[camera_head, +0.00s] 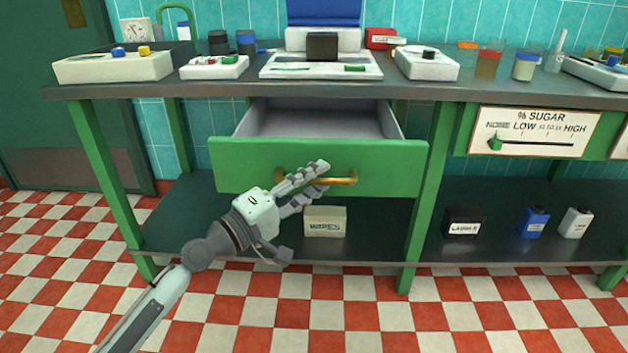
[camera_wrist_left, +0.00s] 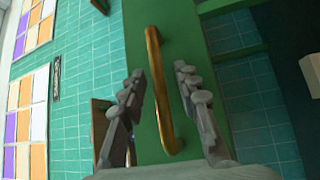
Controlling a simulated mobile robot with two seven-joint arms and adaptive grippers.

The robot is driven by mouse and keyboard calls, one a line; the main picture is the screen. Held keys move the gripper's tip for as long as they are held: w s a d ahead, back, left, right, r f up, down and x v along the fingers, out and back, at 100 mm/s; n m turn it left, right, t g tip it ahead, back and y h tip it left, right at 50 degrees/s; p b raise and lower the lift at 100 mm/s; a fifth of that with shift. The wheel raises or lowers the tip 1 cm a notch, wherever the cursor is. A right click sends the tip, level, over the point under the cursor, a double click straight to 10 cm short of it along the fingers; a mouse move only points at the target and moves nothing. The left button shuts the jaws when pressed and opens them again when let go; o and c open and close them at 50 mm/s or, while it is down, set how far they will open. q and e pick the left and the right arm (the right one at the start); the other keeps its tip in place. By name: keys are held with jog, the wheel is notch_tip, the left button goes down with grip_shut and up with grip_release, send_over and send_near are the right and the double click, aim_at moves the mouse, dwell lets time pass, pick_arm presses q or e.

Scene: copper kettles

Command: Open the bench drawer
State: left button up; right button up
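The green bench drawer (camera_head: 235,163) is pulled out from under the grey bench top, and its empty grey inside (camera_head: 320,120) shows. A brass bar handle (camera_head: 342,181) is on its front. My left gripper (camera_head: 322,177) is at the handle, with its fingers pointing right in the head view. In the left wrist view the handle (camera_wrist_left: 157,90) runs between the two spread fingers, with gaps on both sides. The gripper is open and holds nothing. My right gripper is in neither view.
A low shelf under the bench holds a labelled box (camera_head: 325,222), a black box (camera_head: 464,222) and bottles. Devices and jars stand on the bench top (camera_head: 430,90). A sugar slider panel (camera_head: 535,132) is at right. The checkered floor in front is clear.

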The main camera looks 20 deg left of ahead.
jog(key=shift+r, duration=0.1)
pick_arm(q)
jog(key=v, duration=1.2)
jog(key=s+d+f+m+g+y+p, duration=0.2)
jog(key=s+f+m+g, duration=0.15)
jog(key=f, duration=0.65)
jog(key=s+d+f+m+g+y+p, duration=0.1)
jog(key=s+d+f+m+g+p, duration=0.3)
jog(key=f, duration=0.7)
jog(key=s+a+f+m+g+y, duration=0.4)
jog(key=s+a+f+g+y, duration=0.2)
jog(key=s+a+f, duration=0.3)
jog(key=shift+a+f+m+y, duration=0.2)
jog(key=shift+f+m+y, duration=0.2)
jog(key=shift+y, duration=0.5)
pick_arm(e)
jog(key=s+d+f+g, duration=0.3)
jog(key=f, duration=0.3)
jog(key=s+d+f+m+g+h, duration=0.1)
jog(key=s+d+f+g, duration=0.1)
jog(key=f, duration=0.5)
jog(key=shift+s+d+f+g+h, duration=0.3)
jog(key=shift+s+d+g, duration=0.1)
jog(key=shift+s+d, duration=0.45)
